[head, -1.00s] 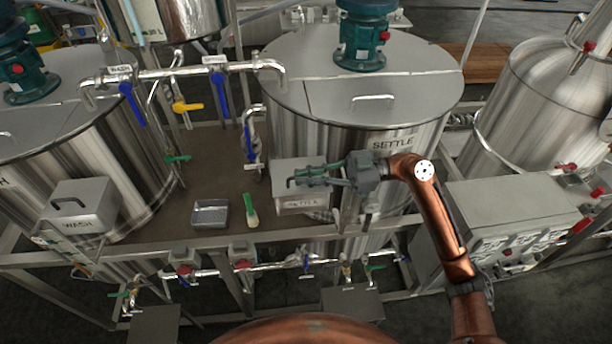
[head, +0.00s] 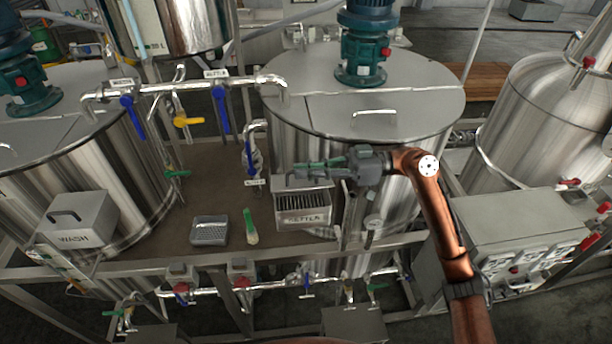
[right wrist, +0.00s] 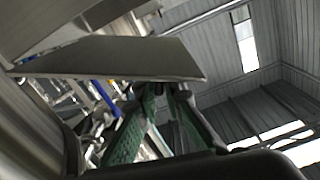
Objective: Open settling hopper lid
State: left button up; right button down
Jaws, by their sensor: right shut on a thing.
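The settling hopper (head: 303,214) is a grey box labelled SETTLE on the front of the settling tank. Its top is open and a slatted grate shows inside. Its lid (head: 302,183) is raised and tilted at the back, seen nearly edge-on and partly covered by my right gripper. My right gripper (head: 306,166), with green fingers, is shut on the lid's handle; the handle itself is mostly hidden. In the right wrist view the lid (right wrist: 120,58) is a grey plate just beyond the green fingers (right wrist: 160,105). My left gripper is not in view.
The settling tank (head: 420,105) rises behind the hopper. A grey tray (head: 209,231) and a green-handled brush (head: 250,226) lie to its left. The closed wash hopper (head: 80,222) is further left. A control box (head: 510,225) stands right of my arm.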

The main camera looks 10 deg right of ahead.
jog(key=c, duration=2.1)
grip_release()
jog(key=shift+w, duration=0.15)
jog(key=shift+d, duration=0.1)
jog(key=d, duration=1.1)
jog(key=shift+d, duration=0.4)
